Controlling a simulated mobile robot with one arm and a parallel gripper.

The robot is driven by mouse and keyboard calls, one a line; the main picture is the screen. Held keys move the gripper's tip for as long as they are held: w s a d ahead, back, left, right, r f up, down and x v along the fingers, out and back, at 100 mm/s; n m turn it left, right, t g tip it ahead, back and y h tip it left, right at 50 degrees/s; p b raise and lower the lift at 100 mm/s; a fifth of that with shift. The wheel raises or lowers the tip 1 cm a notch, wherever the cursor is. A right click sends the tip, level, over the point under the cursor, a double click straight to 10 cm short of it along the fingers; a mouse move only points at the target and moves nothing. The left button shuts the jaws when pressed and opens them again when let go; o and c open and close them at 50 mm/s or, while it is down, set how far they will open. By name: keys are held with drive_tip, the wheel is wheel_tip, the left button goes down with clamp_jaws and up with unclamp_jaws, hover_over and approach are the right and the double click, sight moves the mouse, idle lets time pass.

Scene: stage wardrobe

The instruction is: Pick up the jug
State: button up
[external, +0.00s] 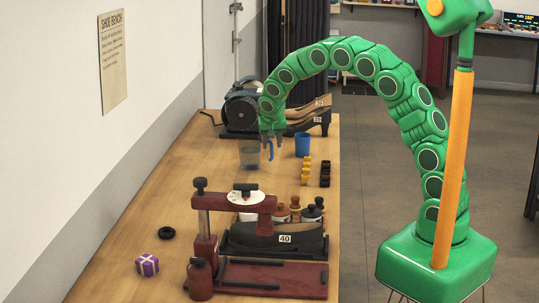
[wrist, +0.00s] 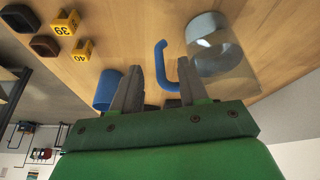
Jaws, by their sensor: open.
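The jug (external: 249,155) is a clear, see-through vessel with a blue handle, standing on the wooden bench. In the wrist view the jug (wrist: 222,55) is at the upper right, with its blue handle (wrist: 162,62) facing left. My gripper (external: 272,136) points down at the handle. In the wrist view my gripper (wrist: 159,72) is open, with its two grey fingers apart and the handle showing in the gap between them. The fingers are not closed on it. How deep the handle sits between the fingertips is hard to tell.
A blue cup (external: 302,144) stands to the right of the jug, partly behind a finger in the wrist view. Yellow numbered blocks (external: 305,170) and dark blocks (external: 325,173) are nearer. A grinder (external: 242,105) stands behind, a red press (external: 234,203) in front.

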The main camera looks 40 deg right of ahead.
sight(272, 151)
drive_tip(key=shift+x, duration=2.6)
drive_tip(key=shift+r, duration=0.1)
clamp_jaws()
